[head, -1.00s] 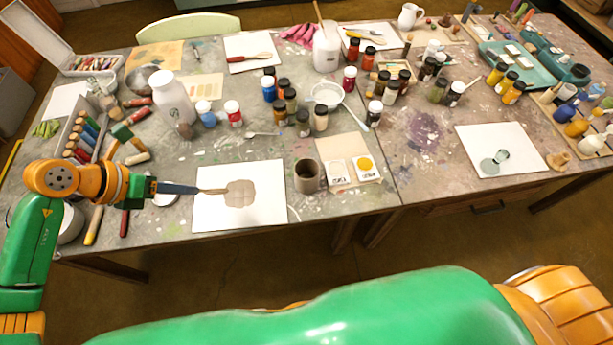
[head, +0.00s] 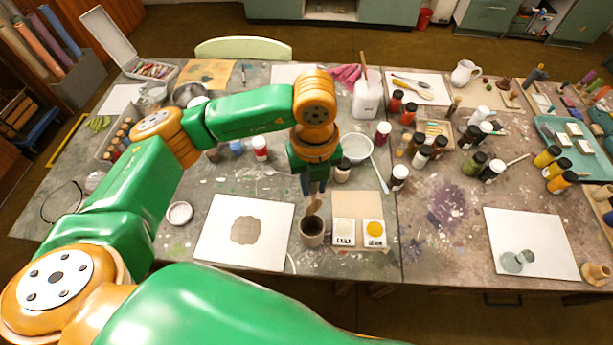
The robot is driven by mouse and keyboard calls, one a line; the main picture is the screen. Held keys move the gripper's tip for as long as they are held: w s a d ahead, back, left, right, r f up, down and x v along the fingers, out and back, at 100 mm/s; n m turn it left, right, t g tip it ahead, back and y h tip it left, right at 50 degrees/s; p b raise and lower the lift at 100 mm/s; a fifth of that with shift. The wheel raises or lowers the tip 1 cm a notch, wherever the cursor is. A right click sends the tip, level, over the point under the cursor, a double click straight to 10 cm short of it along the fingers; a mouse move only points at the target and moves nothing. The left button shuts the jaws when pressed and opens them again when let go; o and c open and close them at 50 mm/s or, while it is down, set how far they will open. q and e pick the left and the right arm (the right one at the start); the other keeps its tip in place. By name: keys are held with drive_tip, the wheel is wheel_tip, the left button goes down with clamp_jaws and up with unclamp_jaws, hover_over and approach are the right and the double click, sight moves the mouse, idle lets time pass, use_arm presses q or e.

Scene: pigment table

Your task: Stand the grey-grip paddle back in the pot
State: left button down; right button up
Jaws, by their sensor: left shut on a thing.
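My left gripper (head: 314,187) points down above the pot and is shut on the paddle, whose grip is mostly hidden between the fingers. The lower part of the paddle (head: 313,207) hangs roughly upright below the fingers, its brown end at the mouth of the pot. The pot (head: 312,240) is a small brown-grey cup standing upright on the table. I cannot tell whether the paddle's end touches the pot's bottom or wall. My right gripper is not in view.
A white sheet with a brown patch (head: 280,232) lies left of the pot. A card with white and yellow samples (head: 357,206) lies close on its right. A white bowl (head: 356,148) and several jars (head: 399,177) stand behind. The table's front edge is near the pot.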

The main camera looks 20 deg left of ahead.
sight(312, 213)
use_arm(q)
drive_tip(key=shift+w+d+r+n, duration=0.25)
drive_tip(key=shift+w+r+n, duration=0.05)
drive_tip(key=shift+w+n, duration=0.15)
drive_tip(key=shift+f, duration=0.1)
drive_tip(key=shift+s+a+f+b, duration=0.55)
drive_tip(key=shift+s+f+b, duration=0.2)
drive_tip(key=shift+f+b, duration=0.1)
drive_tip(key=f+b, duration=0.6)
drive_tip(key=f, duration=0.1)
drive_tip(key=f+b, duration=0.3)
drive_tip(key=f, duration=0.1)
drive_tip(key=shift+w+d, duration=0.15)
drive_tip(key=shift+w, duration=0.1)
drive_tip(key=shift+r, duration=0.15)
drive_tip(key=c, duration=0.7)
unclamp_jaws()
drive_tip(key=shift+o, duration=0.2)
